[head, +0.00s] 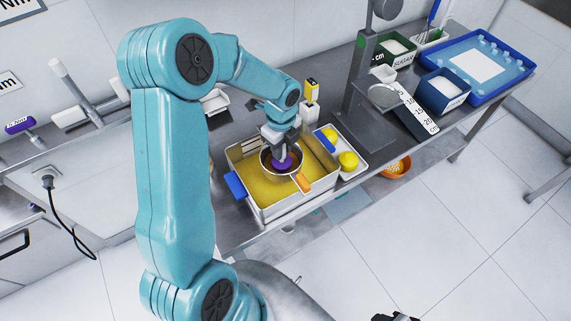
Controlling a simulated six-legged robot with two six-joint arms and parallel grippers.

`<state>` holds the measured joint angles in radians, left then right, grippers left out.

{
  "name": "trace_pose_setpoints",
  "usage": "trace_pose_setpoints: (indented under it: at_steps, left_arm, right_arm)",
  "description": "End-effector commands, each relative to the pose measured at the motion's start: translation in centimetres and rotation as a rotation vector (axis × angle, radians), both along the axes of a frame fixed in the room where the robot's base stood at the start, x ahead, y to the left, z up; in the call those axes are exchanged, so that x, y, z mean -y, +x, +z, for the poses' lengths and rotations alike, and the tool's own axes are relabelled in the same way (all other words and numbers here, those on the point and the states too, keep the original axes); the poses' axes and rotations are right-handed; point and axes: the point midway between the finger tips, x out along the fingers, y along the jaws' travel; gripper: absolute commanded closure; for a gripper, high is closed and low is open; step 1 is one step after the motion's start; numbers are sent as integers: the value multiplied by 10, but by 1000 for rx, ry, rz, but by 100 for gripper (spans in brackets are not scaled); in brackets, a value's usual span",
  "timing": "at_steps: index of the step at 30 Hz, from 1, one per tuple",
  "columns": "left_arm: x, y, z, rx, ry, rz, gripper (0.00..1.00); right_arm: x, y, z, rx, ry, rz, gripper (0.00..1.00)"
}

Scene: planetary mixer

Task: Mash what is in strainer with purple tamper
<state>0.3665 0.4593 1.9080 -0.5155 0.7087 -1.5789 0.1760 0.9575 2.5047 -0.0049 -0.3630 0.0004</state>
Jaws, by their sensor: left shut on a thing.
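The strainer (267,170) is a round metal bowl with an orange handle (304,183). It sits over a rectangular metal pan (262,205) with yellow contents. The purple tamper (282,164) stands inside the strainer, its purple part low in the bowl. My left gripper (279,143) is above the strainer and shut on the tamper, pointing down. What lies in the strainer is mostly hidden by the tamper and gripper. A small dark part at the bottom edge may belong to my right gripper; its jaws cannot be made out.
A white tray with yellow lemons (348,161) stands right of the pan. A yellow-topped bottle (311,92) is behind. A grey stand (361,100), a ruler (414,108), bins and a blue tray (478,67) fill the right. An orange colander (396,167) sits lower down.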

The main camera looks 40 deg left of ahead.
Motion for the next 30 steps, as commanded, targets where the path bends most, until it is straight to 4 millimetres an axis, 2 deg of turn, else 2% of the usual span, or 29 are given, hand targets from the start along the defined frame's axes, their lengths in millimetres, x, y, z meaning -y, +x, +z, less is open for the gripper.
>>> trace_pose_setpoints:
  at_steps: [5,16,30]
  left_arm:
    - [1,-2,-2,-7,-3,-1,100]
    - [1,-1,34,-3,-2,-1,100]
    - [0,-1,38,-2,-1,0,100]
  right_arm:
    - [0,0,1,0,0,0,57]
    - [0,0,30,0,0,0,57]
    - [0,0,32,0,0,0,57]
